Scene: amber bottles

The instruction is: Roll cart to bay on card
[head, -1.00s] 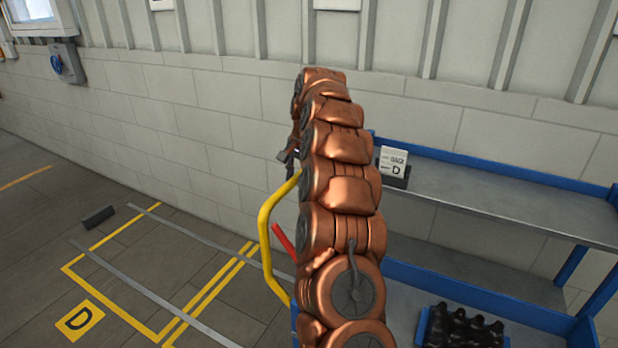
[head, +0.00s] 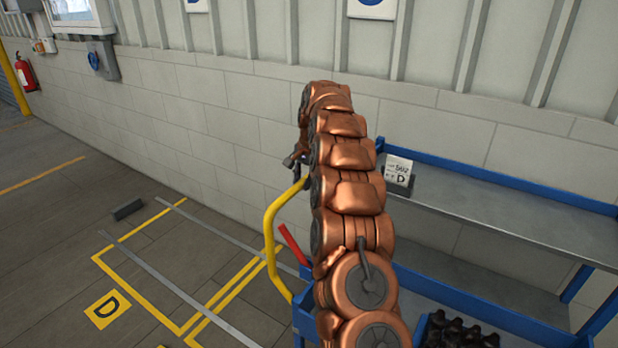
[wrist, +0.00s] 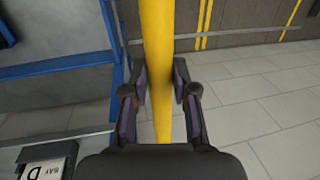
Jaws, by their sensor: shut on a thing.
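The cart (head: 470,190) has blue edges and grey shelves and stands at the right in the head view. Its yellow handle (head: 269,233) rises at its left end. My gripper (wrist: 160,88) is shut on the yellow handle in the wrist view, with one finger on each side. In the head view my copper arm hides part of the cart, and the gripper shows only as a small dark shape by the handle's top. A card (head: 398,170) reading D stands on the upper shelf. A floor bay outlined in yellow (head: 150,300) has a D sign (head: 107,309).
A dark block (head: 127,209) lies on the floor at the far end of the bay. Grey strips (head: 180,289) run along the bay floor. A red lever (head: 294,244) sits beside the handle. Dark bottles (head: 462,334) stand on the lower shelf. A block wall runs behind.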

